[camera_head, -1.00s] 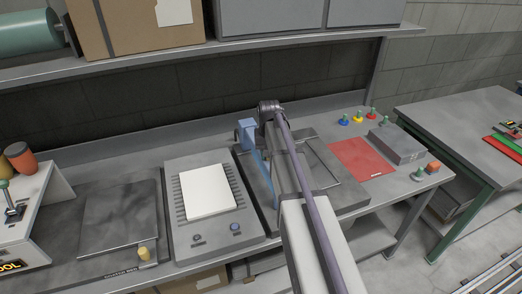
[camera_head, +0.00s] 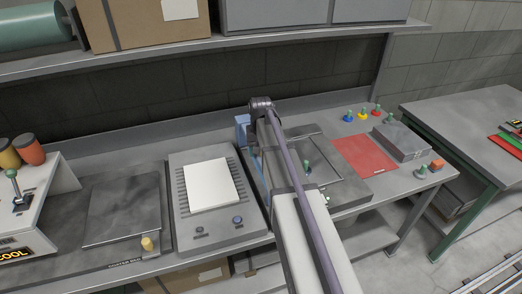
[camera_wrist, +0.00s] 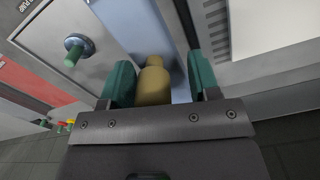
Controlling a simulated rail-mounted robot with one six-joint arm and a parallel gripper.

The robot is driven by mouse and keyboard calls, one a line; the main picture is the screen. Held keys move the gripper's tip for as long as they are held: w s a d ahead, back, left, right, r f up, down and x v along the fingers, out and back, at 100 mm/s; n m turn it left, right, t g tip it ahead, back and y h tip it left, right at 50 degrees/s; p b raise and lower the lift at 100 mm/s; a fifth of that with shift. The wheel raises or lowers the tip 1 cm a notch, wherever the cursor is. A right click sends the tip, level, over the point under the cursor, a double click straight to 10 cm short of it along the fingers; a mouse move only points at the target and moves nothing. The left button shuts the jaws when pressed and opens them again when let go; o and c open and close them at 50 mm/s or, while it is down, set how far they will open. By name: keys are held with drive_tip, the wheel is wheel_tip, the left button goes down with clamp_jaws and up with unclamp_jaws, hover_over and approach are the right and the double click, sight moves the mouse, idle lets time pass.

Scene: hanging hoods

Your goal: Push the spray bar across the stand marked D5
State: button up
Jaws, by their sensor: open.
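The spray bar seems to be the blue bar that shows beside my arm in the head view (camera_head: 243,131); it also runs under my gripper in the wrist view (camera_wrist: 135,22). A tan knob (camera_wrist: 154,86) stands on or over it. My gripper (camera_wrist: 159,82) is open, with one green fingertip on each side of the knob; contact is unclear. The stand under the blue bar has a grey plate (camera_head: 326,150) and a green-topped knob, seen in the wrist view (camera_wrist: 74,50). My arm hides the gripper in the head view. I cannot read a D5 mark.
A grey unit with a white pad (camera_head: 211,186) stands close on the left. A red mat (camera_head: 365,155), a grey block (camera_head: 401,142) and several coloured knobs are on the right. A shelf with boxes (camera_head: 145,22) hangs above the bench's back.

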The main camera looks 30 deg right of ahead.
wheel_tip(320, 180, up, 11)
drive_tip(key=p, duration=1.1)
drive_tip(key=shift+f, duration=0.1)
drive_tip(key=s+a+f+n+b, duration=0.2)
drive_tip(key=s+a+f+b, duration=0.1)
drive_tip(key=s+a, duration=0.6)
drive_tip(key=s+a+f+n+b, duration=0.2)
drive_tip(key=s+a+f+b, duration=0.2)
drive_tip(key=s+a, duration=0.4)
drive_tip(key=shift+s+a+f+n+b, duration=0.3)
drive_tip(key=shift+s+a+b, duration=0.1)
drive_tip(key=shift+s, duration=0.85)
